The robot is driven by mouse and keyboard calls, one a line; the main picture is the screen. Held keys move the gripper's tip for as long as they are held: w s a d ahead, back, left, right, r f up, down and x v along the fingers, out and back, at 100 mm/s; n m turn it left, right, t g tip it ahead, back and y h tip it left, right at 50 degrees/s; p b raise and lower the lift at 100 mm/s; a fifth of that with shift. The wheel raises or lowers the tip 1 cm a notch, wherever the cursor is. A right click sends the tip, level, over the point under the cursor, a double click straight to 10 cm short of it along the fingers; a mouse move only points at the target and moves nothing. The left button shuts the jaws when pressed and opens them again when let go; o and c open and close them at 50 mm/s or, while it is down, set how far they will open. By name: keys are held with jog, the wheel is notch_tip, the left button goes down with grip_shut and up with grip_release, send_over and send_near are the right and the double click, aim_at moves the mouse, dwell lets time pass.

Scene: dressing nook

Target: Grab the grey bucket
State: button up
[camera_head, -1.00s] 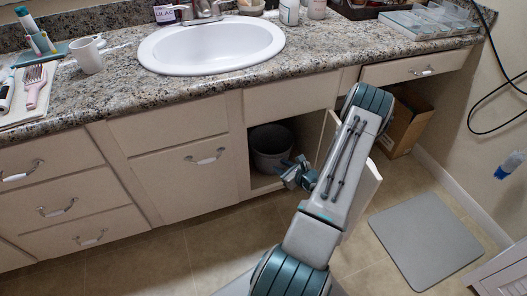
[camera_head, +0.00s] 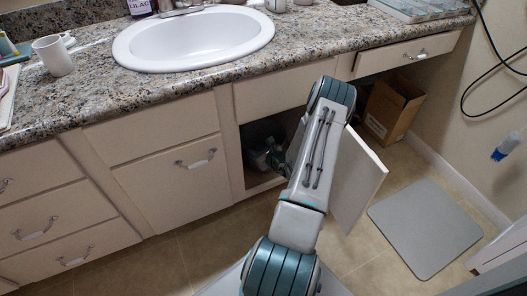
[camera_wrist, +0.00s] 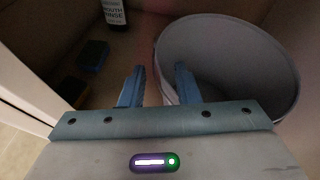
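The grey bucket (camera_wrist: 275,45) stands inside the open under-sink cabinet, on the right of the wrist view with its open mouth showing. In the head view the bucket (camera_head: 260,131) is dark and partly hidden by my gripper and arm. My gripper (camera_wrist: 159,78) is open, with two blue fingers spread apart. The bucket's left wall lies between the fingers in the wrist view: the left finger is outside the rim, and the right finger overlaps the bucket's inside. I cannot tell whether either finger touches it. In the head view my gripper (camera_head: 273,158) is at the cabinet opening.
An open cabinet door (camera_head: 358,180) stands just right of my arm. A cardboard box (camera_head: 392,108) and a grey mat (camera_head: 425,228) are to the right.

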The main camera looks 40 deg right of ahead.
jog(key=b+x, duration=0.2)
jog(key=x, duration=0.3)
jog(key=shift+w+b, duration=0.1)
jog(key=shift+b, duration=0.25)
grip_shut()
jog(key=shift+d, duration=0.1)
dwell(1.0)
